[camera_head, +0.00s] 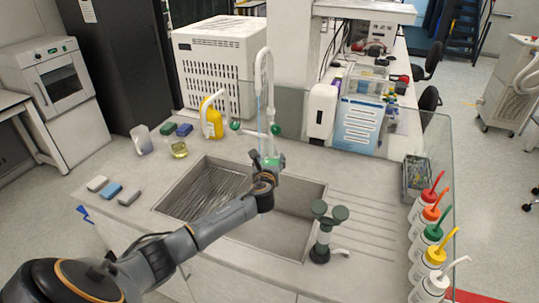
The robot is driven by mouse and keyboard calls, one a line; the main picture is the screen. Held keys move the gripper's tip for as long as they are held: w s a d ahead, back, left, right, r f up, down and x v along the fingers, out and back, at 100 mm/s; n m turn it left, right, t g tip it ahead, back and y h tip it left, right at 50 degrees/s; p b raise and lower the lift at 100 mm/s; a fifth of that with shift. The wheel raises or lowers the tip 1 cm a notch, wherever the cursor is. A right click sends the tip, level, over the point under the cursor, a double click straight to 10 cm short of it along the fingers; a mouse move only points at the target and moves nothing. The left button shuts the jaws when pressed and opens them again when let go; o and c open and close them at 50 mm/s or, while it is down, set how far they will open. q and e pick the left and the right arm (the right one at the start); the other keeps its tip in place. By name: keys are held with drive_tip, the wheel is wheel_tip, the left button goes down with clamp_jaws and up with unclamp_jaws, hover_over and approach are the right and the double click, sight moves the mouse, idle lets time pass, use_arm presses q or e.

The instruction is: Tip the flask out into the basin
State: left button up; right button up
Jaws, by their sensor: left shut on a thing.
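The basin (285,233) is a rectangular sink set into the grey counter. My left arm reaches across it from the lower left. My left gripper (269,160) is at the basin's far edge, beneath the tap, and is shut on a small pale greenish glassy thing (275,161), which seems to be the flask. The gripper hides much of it, so its tilt and contents cannot be told. My right gripper is not in view.
A tall white tap (264,70) rises behind the gripper. A dark green eyewash fixture (322,235) is at the basin's right. Several wash bottles (433,256) line the right edge.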

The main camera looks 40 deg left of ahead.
use_arm(q)
drive_tip(key=shift+s+d+f, duration=0.1)
drive_tip(key=shift+f, duration=0.7)
drive_tip(key=shift+f+n, duration=0.3)
drive_tip(key=shift+f, duration=0.85)
drive_tip(key=shift+f+n+b, duration=0.4)
drive_tip(key=shift+f+b, duration=0.35)
drive_tip(key=shift+f, duration=0.2)
drive_tip(key=w+d+f+n+t+h+b, duration=0.1)
drive_tip(key=d+f+n+b, duration=0.15)
drive_tip(key=f+b, duration=0.55)
drive_tip(key=w+d+f+n+t+h+b, duration=0.15)
drive_tip(key=f+n+b, duration=0.25)
drive_tip(key=b, duration=0.7)
wheel_tip(320, 180, up, 7)
drive_tip(key=w+d+n+t+y+b, duration=0.1)
drive_tip(key=d+n+b, duration=0.1)
drive_tip(key=n+b, duration=0.4)
drive_tip(key=n, duration=0.5)
drive_tip(key=shift+b, duration=0.3)
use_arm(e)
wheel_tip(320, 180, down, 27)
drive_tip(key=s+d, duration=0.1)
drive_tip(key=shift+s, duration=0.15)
